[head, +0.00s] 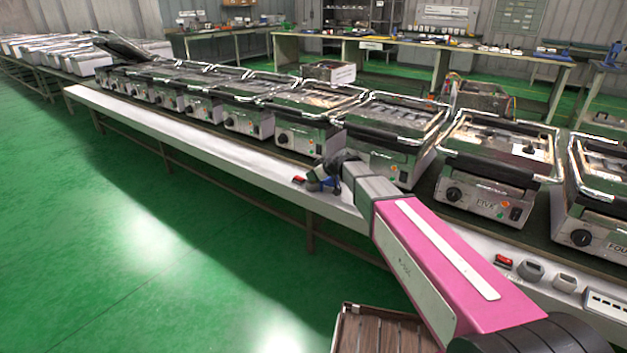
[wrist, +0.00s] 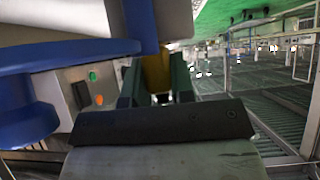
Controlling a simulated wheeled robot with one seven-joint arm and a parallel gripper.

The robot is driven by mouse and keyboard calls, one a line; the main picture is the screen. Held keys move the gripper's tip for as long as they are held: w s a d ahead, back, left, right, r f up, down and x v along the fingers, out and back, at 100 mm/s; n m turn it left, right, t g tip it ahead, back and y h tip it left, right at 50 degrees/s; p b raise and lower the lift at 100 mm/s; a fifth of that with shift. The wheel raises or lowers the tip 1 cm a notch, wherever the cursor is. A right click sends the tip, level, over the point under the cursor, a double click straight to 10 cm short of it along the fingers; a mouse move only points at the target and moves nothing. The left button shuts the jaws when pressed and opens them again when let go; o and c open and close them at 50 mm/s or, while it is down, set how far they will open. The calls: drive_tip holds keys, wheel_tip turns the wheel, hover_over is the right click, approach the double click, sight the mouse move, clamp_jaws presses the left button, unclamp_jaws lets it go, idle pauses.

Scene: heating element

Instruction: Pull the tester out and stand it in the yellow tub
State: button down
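My gripper (head: 328,178) is at the far end of my pink arm, over the near edge of the long bench. In the wrist view its two dark green fingers (wrist: 156,84) stand apart. A yellow-brown piece (wrist: 156,72) shows between them, and a blue upright part (wrist: 141,25) is just beyond. I cannot tell whether the fingers press on the yellow piece or whether it is the tester. A small blue item (head: 325,186) shows by the gripper in the head view. I cannot make out the yellow tub.
A row of contact grills (head: 485,165) stands along the bench (head: 190,138). A red switch (head: 299,180) lies left of my gripper; another (head: 503,261), with grey knobs (head: 530,270), lies to the right. A brown slatted box (head: 375,335) is low in front. Green floor is clear at left.

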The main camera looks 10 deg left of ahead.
drive_tip(key=shift+r, duration=0.1)
drive_tip(key=shift+r, duration=0.55)
drive_tip(key=r, duration=0.1)
drive_tip(key=s+r, duration=0.1)
drive_tip(key=r, duration=0.1)
drive_tip(key=shift+s+a+r, duration=0.15)
drive_tip(key=shift+a+r, duration=0.1)
drive_tip(key=s+a+r, duration=0.5)
drive_tip(key=s+r, duration=0.1)
drive_tip(key=s, duration=0.2)
drive_tip(key=shift+s+a, duration=0.2)
drive_tip(key=shift+s, duration=0.2)
drive_tip(key=shift+s, duration=0.1)
